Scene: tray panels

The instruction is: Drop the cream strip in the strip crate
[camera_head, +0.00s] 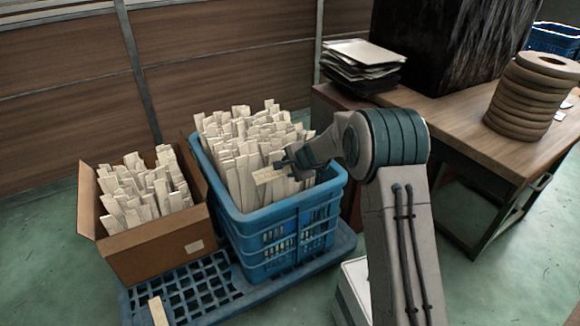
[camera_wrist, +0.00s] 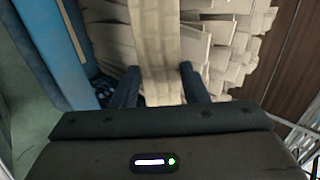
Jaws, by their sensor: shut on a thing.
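My gripper (camera_head: 287,165) is shut on the cream strip (camera_head: 268,175), a pale flat piece that sticks out to the left of the fingers. In the wrist view the held cream strip (camera_wrist: 153,35) runs up and away between the two dark fingers (camera_wrist: 158,76). The strip crate (camera_head: 285,213) is a blue plastic crate heaped with upright cream strips. The held strip shows in front of this heap, over the crate's opening in the head view. I cannot tell whether it touches the strips below. In the wrist view the blue crate wall (camera_wrist: 50,45) is at left.
A cardboard box (camera_head: 155,245) with more cream strips stands left of the crate. Both stand on a blue pallet (camera_head: 200,290), where a loose strip (camera_head: 158,311) lies at the front. A wooden table (camera_head: 465,125) with stacked rings (camera_head: 525,95) is at right.

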